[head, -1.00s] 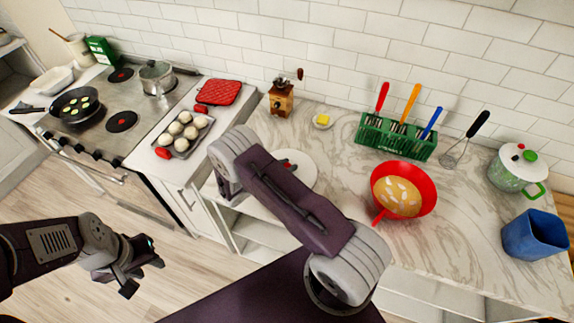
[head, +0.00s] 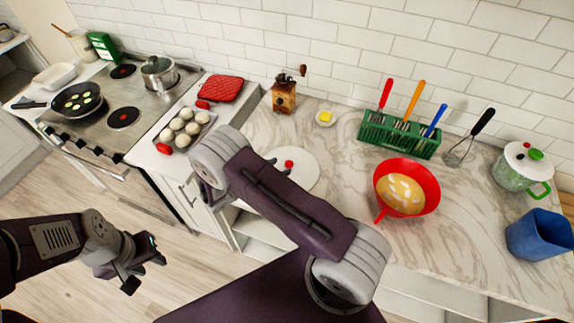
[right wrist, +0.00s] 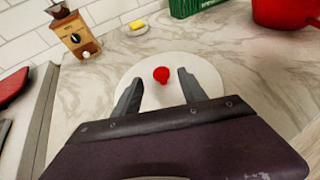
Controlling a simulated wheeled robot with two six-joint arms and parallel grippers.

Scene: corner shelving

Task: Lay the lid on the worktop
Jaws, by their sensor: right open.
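The lid (head: 308,168) is a round white disc with a red knob (head: 289,164), lying flat on the marble worktop (head: 335,205); my right arm partly covers it in the head view. In the right wrist view the lid (right wrist: 205,72) lies ahead, with its red knob (right wrist: 161,75) between the two fingertips. My right gripper (right wrist: 160,77) is open, and I cannot tell its height above the lid. The right fingers are not clear in the head view. My left gripper (head: 150,272) is open and empty over the floor, left of the worktop.
A red pan (head: 427,203), a green rack (head: 398,137), a green pot (head: 512,176) and a blue container (head: 535,235) stand to the right. A coffee grinder (head: 284,98) and a butter dish (head: 325,119) stand behind the lid. Bare marble lies between lid and pan.

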